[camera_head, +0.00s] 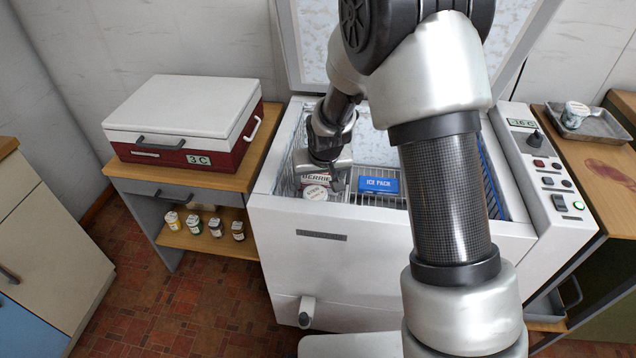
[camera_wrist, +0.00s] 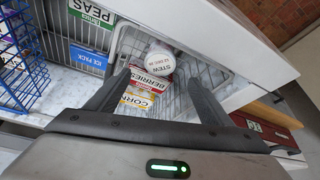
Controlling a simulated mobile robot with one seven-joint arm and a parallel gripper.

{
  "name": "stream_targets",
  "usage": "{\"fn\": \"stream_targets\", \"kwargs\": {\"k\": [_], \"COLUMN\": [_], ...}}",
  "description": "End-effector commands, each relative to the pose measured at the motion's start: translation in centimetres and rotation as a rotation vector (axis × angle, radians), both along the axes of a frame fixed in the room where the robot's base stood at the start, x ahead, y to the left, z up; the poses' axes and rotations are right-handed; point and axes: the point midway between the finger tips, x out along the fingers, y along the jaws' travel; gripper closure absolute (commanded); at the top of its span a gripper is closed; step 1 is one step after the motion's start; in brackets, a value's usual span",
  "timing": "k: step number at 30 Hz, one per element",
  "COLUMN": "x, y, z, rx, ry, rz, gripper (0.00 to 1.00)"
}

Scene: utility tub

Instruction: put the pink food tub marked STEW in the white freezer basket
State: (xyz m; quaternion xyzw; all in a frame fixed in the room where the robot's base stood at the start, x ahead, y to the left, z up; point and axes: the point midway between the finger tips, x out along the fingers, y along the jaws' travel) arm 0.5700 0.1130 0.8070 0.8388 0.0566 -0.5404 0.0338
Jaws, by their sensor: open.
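The round STEW tub (camera_head: 315,191) stands in the open chest freezer at its near left; its pale lid with dark lettering faces up. In the wrist view the tub (camera_wrist: 160,59) lies just beyond and between my fingertips, inside white wire walls of the white freezer basket (camera_wrist: 186,98). Its pink side is hardly visible. A BERRIES box (camera_wrist: 151,83) and a CORN box (camera_wrist: 137,101) lie beside it. My gripper (camera_wrist: 160,78) is open, its fingers apart with nothing clamped between them. In the head view my gripper (camera_head: 335,176) is down inside the freezer, partly hiding the basket.
A blue ICE PACK (camera_head: 378,185) lies right of the tub. A PEAS box (camera_wrist: 92,12) and a blue wire basket (camera_wrist: 18,50) are farther over. The freezer's front rim (camera_head: 350,218) and raised lid (camera_head: 318,40) bound the space. A red-and-white cooler (camera_head: 185,118) stands left.

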Motion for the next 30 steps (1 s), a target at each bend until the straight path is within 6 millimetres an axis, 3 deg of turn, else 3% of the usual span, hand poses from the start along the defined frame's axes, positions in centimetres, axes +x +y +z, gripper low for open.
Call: {"fn": "stream_targets", "kwargs": {"k": [5,8,11,14,18,22,26,30], "x": [-0.3,-0.6,-1.5,-3.8,-9.0,-15.1,-21.3,-26.5], "y": [-0.1,-0.5,-1.6,-3.4,-6.2,-8.3,-9.9,-10.9], "z": [0.7,2.1,5.7,10.8,17.6,22.5,25.4,26.4], "rx": [0.000,0.001,0.002,0.003,0.004,0.004,0.002,0.000], "ry": [0.001,-0.005,-0.016,-0.027,-0.038,-0.048,-0.060,-0.066], "rz": [0.000,-0.005,-0.019,-0.040,-0.070,-0.092,-0.111,-0.125], "gripper": [0.26,0.26,0.26,0.26,0.26,0.26,0.26,0.26]}}
